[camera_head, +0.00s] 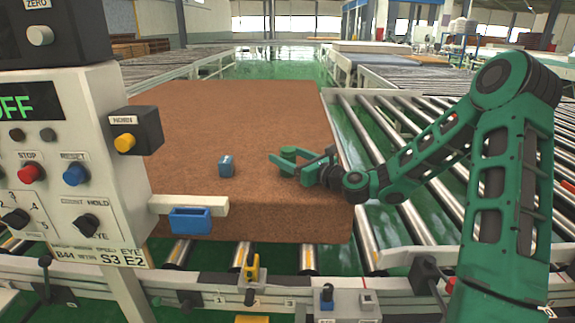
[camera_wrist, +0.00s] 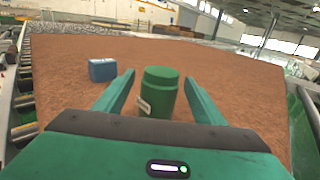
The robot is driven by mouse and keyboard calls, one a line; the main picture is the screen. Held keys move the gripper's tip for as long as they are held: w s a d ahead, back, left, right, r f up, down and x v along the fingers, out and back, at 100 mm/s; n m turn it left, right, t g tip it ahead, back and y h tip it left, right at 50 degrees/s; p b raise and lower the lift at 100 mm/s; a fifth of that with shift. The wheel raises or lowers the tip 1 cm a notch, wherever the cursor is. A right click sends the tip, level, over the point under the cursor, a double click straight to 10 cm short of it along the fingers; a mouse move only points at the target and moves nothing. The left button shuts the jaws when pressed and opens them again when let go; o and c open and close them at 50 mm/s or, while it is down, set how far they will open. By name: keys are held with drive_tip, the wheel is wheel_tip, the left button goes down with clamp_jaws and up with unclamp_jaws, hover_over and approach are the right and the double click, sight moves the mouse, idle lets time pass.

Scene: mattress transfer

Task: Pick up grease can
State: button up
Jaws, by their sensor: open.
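A green cylindrical can (camera_wrist: 161,88) with a small pale label low on its left side stands upright on the brown mattress (camera_wrist: 230,70). It is the thing that matches the grease can. In the wrist view my gripper (camera_wrist: 159,78) is open, with one green finger on each side of the can and gaps visible between. The can's base is partly hidden behind the gripper body. In the head view my gripper (camera_head: 283,165) is low over the right part of the mattress (camera_head: 230,120), where the can is hard to tell from the green fingers.
A small blue block-like object (camera_head: 226,166) stands on the mattress left of my gripper; it also shows in the wrist view (camera_wrist: 102,70). A control panel (camera_head: 70,150) stands at the left, with a blue bin (camera_head: 190,221) beside it. Roller conveyors (camera_head: 400,120) flank the mattress.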

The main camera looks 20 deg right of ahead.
drive_tip(key=shift+w, duration=0.1)
drive_tip(key=c, duration=1.3)
drive_tip(key=shift+c, duration=0.2)
drive_tip(key=shift+r, duration=0.1)
